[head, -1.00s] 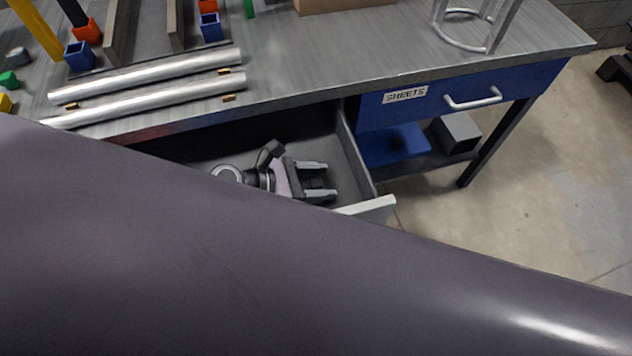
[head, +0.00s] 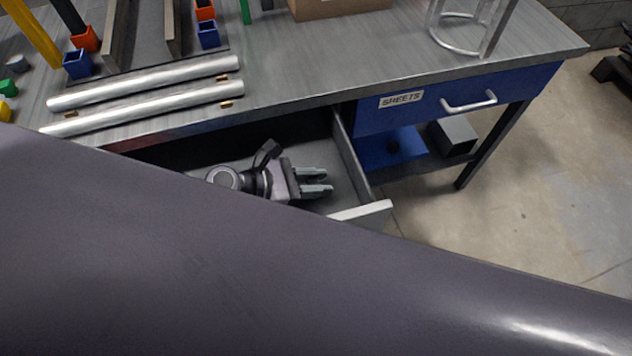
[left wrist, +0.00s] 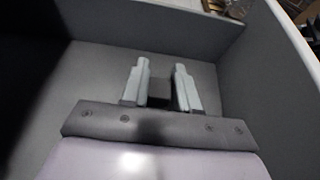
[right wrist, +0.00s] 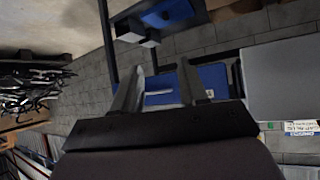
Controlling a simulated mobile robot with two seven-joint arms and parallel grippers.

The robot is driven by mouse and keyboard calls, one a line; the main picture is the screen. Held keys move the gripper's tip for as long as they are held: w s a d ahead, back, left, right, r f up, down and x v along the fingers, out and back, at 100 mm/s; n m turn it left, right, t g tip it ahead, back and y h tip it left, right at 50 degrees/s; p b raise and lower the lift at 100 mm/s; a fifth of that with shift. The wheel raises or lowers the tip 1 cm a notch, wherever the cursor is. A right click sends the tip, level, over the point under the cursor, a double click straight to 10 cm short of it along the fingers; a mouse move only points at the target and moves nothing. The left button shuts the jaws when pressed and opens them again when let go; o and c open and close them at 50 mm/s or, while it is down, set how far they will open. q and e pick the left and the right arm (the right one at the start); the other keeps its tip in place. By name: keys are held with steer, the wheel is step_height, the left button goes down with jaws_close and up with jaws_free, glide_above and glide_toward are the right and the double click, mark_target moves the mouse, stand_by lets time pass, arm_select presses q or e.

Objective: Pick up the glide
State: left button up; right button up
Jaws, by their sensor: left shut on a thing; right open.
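My left gripper (head: 330,181) is down inside the open drawer (head: 360,212) below the workbench top. In the left wrist view its two pale fingers (left wrist: 161,75) stand on either side of a small dark block, which I take to be the glide (left wrist: 159,92), and are shut on it. The block looks low, close to the drawer floor; I cannot tell whether it touches. In the head view it is hardly visible between the fingers. My right gripper (right wrist: 161,80) is open and empty, away from the drawer; it is not in the head view.
Drawer walls stand close around my left gripper. Two silver tubes (head: 145,83) lie on the bench (head: 330,65) near its front edge, with small coloured holders (head: 78,64) behind them. A closed blue drawer labelled SHEETS (head: 450,98) is at right. My own arm hides the lower head view.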

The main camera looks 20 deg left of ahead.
mark_target(317, 182)
arm_select(q)
step_height(317, 182, up, 18)
steer(key=p, duration=0.9)
steer(key=shift+r, duration=0.25)
